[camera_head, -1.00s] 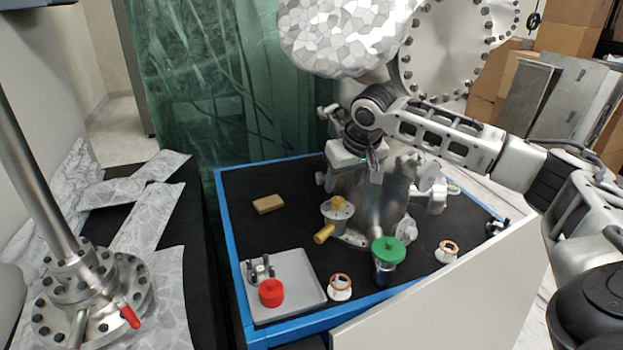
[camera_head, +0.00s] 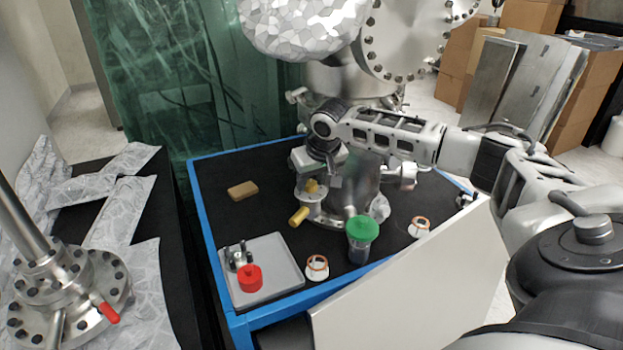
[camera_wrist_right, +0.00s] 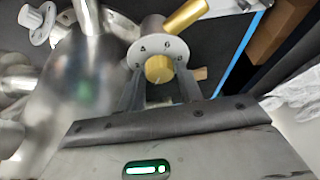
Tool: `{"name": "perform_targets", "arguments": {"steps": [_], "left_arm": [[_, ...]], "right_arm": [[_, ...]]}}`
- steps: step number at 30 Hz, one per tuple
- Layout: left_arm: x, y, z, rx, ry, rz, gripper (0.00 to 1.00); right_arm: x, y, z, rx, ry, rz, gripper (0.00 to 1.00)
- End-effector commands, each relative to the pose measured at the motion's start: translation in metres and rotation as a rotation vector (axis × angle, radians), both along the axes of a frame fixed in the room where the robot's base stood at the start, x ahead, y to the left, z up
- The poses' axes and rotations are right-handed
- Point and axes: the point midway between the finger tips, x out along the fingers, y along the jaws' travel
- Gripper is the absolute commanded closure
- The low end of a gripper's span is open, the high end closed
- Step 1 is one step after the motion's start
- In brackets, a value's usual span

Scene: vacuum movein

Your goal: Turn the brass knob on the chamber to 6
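The brass knob (camera_head: 312,186) sits on a round pale dial plate at the front of the steel chamber (camera_head: 357,188). In the right wrist view the knob (camera_wrist_right: 158,69) shows as a round brass face on the dial plate (camera_wrist_right: 160,48), which carries small dark marks too small to read surely. My right gripper (camera_head: 332,176) is just above and beside the knob. In the wrist view its two fingers (camera_wrist_right: 160,88) stand apart on either side of the knob, with gaps visible. It looks open. My left gripper is not in view.
A yellow-brass cylinder (camera_head: 299,216) juts out below the knob. A green-lidded jar (camera_head: 362,230), white orange-ringed fittings (camera_head: 317,267) and a grey tray (camera_head: 283,258) with a red cap (camera_head: 250,278) stand in front. A tan block (camera_head: 243,190) lies at left on dark bench surface.

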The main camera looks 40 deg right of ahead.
Motion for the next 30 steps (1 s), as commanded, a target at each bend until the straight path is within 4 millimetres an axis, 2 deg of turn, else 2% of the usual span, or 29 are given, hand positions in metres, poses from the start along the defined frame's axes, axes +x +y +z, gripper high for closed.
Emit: {"name": "perform_targets", "arguments": {"steps": [1, 3, 17, 30], "left_arm": [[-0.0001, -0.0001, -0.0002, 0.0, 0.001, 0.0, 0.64], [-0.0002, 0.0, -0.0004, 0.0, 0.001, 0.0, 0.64], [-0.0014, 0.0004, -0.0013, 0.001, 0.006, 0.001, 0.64], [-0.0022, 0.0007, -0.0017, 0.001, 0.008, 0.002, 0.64]], "right_arm": [[-0.0001, 0.0001, 0.0001, 0.0, 0.0, 0.0, 0.78], [-0.0001, 0.0, 0.0002, 0.0, 0.0, 0.0, 0.93], [0.0003, 0.0013, 0.0001, 0.0, 0.0, -0.087, 0.93], [0.0017, 0.0035, 0.0, 0.002, -0.001, -0.461, 0.93]]}}
